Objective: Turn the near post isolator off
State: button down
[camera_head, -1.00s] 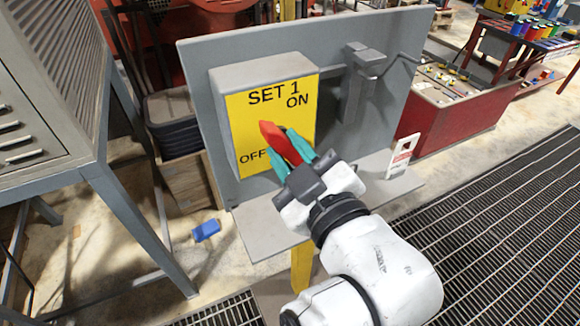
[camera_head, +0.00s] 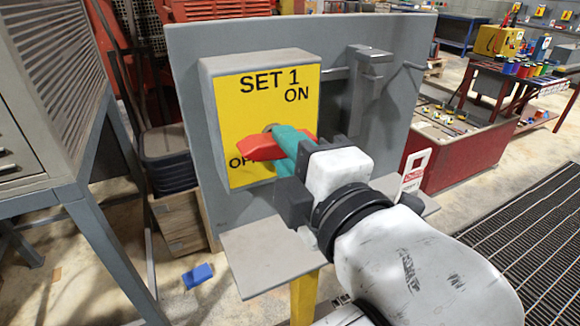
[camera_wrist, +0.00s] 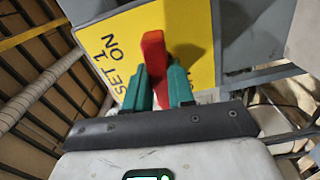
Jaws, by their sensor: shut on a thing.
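The isolator is a grey box with a yellow face (camera_head: 240,95) reading "SET 1", ON at upper right and OFF at lower left. Its red handle (camera_head: 236,147) lies roughly level across the face, its left end close to the OFF label and partly covering it. My gripper (camera_head: 284,145) has its teal fingers closed on the handle, coming from the right. In the wrist view the red handle (camera_wrist: 153,48) stands between the two fingers of my gripper (camera_wrist: 160,75). The handle's pivot is mostly hidden by the fingers.
A grey back panel (camera_head: 190,60) carries the box and a grey bracket (camera_head: 368,90). A grey shelf (camera_head: 265,255) juts out below. A white and red tag (camera_head: 413,172) stands at the shelf's right. A grey cabinet frame (camera_head: 95,230) is close on the left.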

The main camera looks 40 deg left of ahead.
jog(key=shift+f+n+b, duration=0.1)
jog(key=shift+n+b, duration=0.35)
jog(key=shift+n, duration=0.15)
jog(key=shift+a, duration=0.1)
jog(key=c, duration=1)
grip_release()
jog(key=shift+a, duration=0.1)
jog(key=shift+o, duration=0.2)
